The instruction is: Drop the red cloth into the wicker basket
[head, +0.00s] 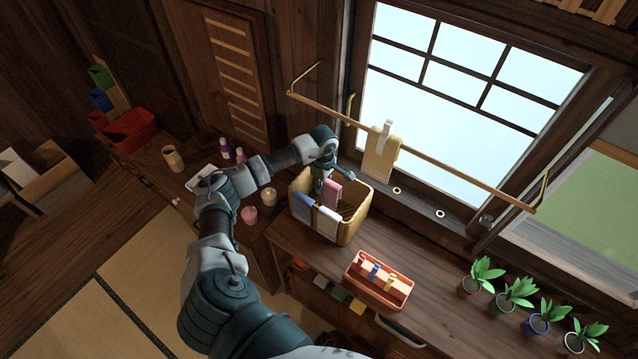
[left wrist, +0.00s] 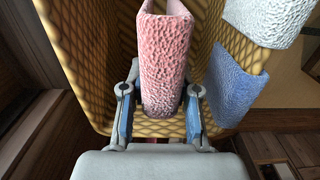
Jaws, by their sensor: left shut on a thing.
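The red cloth (left wrist: 163,65) looks pinkish-red and textured. My left gripper (left wrist: 162,105) is shut on it in the left wrist view. In the head view the cloth (head: 333,190) shows as a small pink piece at the wicker basket (head: 350,232), below my left gripper (head: 325,180). The basket is yellow-brown and open-topped, and its woven wall (left wrist: 95,65) surrounds the cloth in the wrist view. The cloth appears within the opening; whether it touches the basket floor is unclear. My right gripper is not in view.
A blue cloth (head: 304,205) and a white cloth (head: 327,223) hang over the basket's front rim. A yellow cloth (head: 380,155) is clipped on a wooden rod (head: 450,174) behind. An orange tray (head: 378,298) stands to the right, and potted plants (head: 515,293) line the counter.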

